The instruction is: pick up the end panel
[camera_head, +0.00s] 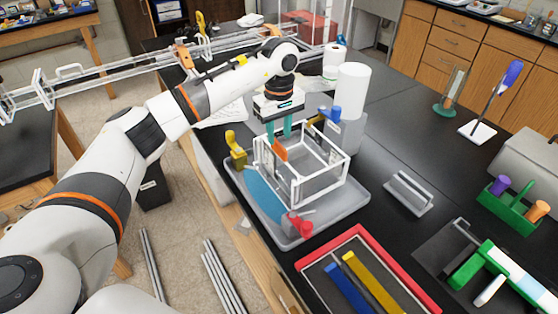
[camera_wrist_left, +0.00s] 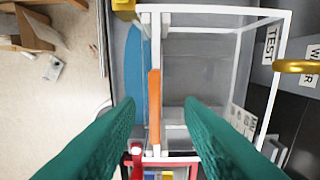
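A white extrusion frame (camera_head: 296,200) stands in a grey tray (camera_head: 352,200) on the black bench. An orange piece (camera_head: 280,149), probably the end panel, stands at the frame's far left end. In the left wrist view the orange piece (camera_wrist_left: 154,110) appears as a narrow upright strip along a frame bar. My left gripper (camera_head: 279,129) points down just above it. Its green fingers are apart, and in the wrist view the strip lies in the gap between the fingertips (camera_wrist_left: 158,102). I cannot tell whether they touch it. My right gripper is not in view.
Yellow (camera_head: 236,148), red (camera_head: 299,223) and blue (camera_head: 329,115) clamp-like pieces surround the frame. A blue flat area (camera_head: 262,190) lies on the tray's left. A white cylinder (camera_head: 351,90) stands behind. A grey bracket (camera_head: 408,193) and red-edged tray (camera_head: 362,232) are nearby.

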